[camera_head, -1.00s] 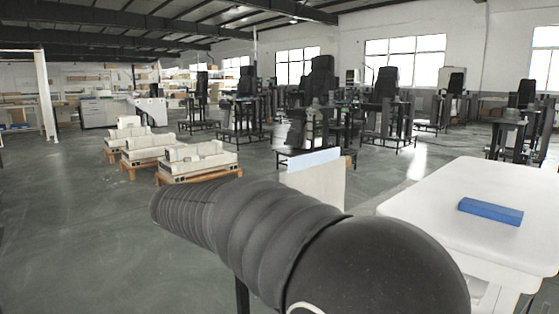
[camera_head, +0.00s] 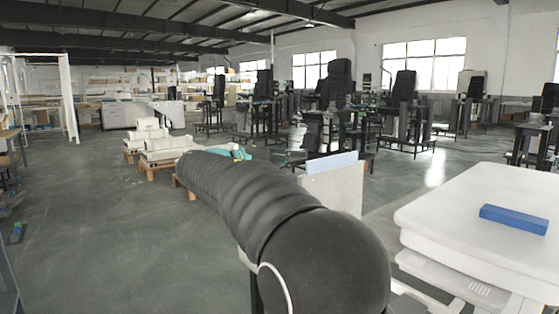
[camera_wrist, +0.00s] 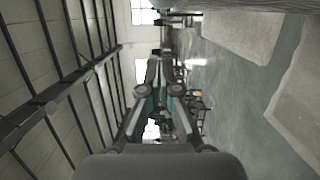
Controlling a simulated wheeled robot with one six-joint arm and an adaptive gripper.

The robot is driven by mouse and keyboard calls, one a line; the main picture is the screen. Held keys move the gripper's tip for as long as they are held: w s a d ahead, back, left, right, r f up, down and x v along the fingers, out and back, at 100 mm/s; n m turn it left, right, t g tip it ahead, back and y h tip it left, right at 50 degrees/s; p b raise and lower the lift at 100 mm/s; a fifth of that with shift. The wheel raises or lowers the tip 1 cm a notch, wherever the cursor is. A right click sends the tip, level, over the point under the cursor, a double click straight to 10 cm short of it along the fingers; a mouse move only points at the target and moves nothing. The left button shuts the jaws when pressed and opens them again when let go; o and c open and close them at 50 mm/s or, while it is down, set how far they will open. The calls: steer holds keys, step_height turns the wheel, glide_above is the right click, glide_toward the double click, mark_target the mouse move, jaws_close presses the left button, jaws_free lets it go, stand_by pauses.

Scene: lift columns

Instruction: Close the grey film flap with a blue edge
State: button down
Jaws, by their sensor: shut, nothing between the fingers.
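A pale grey upright panel (camera_head: 338,190) with a light blue strip (camera_head: 331,163) along its top edge stands right of my arm in the head view. It looks like the flap; my black ribbed arm hides its lower left part. My gripper shows a teal part (camera_head: 230,153) beyond the arm's far end, left of the panel and apart from it. In the wrist view my gripper (camera_wrist: 158,80) is shut and empty, pointing into the hall. I cannot tell the flap for sure in the wrist view.
A white table (camera_head: 480,215) with a blue block (camera_head: 514,219) stands at the right. Pale blocks on wooden pallets (camera_head: 165,148) lie behind my arm. Dark machines (camera_head: 335,105) stand further back. The floor at the left is mostly open. Pale flat surfaces (camera_wrist: 240,38) lie at the wrist view's right.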

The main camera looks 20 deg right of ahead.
mark_target(321, 159)
steer(key=shift+s+d+r, duration=0.1)
steer(key=shift+s+d, duration=0.8)
steer(key=shift+d, duration=0.3)
steer(key=shift+s+d, duration=0.85)
steer(key=shift+d, duration=0.3)
steer(key=shift+s, duration=0.1)
